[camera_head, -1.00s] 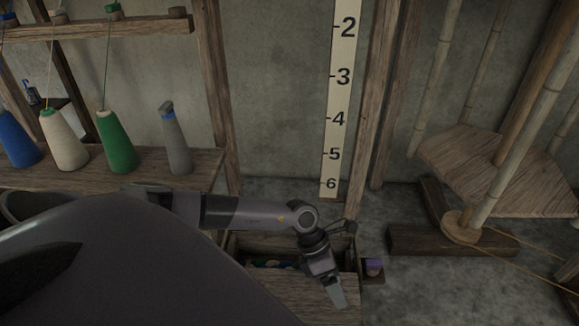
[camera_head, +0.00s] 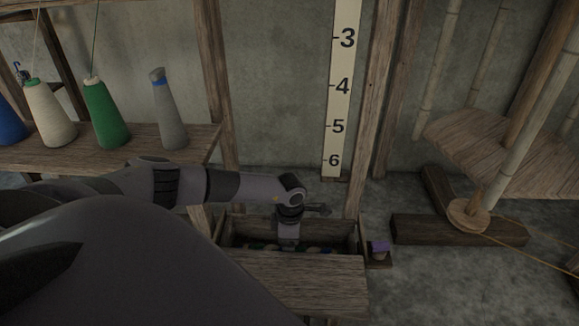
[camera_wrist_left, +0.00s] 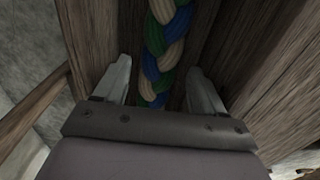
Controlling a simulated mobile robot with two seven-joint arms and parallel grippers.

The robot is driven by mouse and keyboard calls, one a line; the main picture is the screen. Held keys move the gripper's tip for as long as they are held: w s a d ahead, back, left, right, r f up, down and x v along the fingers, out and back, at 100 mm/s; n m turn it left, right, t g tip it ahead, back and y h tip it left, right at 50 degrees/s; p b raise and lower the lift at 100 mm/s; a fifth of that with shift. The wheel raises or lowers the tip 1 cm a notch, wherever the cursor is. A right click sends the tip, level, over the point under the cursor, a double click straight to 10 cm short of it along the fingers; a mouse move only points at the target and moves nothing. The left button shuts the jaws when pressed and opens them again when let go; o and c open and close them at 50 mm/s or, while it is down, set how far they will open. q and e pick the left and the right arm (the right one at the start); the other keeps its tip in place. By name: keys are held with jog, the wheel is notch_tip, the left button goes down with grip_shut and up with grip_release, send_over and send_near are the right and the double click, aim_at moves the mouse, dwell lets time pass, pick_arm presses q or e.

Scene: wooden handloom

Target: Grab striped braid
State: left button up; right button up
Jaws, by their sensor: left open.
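The striped braid (camera_wrist_left: 165,45), plaited in green, blue and beige strands, lies inside a wooden box (camera_head: 300,270). In the left wrist view it runs down between the two fingers of my left gripper (camera_wrist_left: 158,85). The fingers are open, one on each side of the braid, with gaps beside it. In the head view my left gripper (camera_head: 288,240) points down into the box, and its fingertips are hidden. Only bits of coloured braid show there, low in the box. My right gripper is not in view.
The box's wooden walls stand close on both sides of the gripper. A small ledge with a purple item (camera_head: 379,246) is on its right. Thread cones (camera_head: 105,115) stand on a shelf (camera_head: 130,145) at left. A numbered scale (camera_head: 340,90) hangs behind.

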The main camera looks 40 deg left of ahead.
pick_arm(q)
notch_tip(320, 180, down, 4)
jog(key=shift+f+b, duration=0.1)
jog(key=shift+b, duration=0.85)
jog(key=shift+f, duration=0.2)
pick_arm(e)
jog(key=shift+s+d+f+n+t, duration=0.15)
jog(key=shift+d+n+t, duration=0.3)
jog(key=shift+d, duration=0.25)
pick_arm(q)
jog(key=c, duration=1)
jog(key=shift+r, duration=0.1)
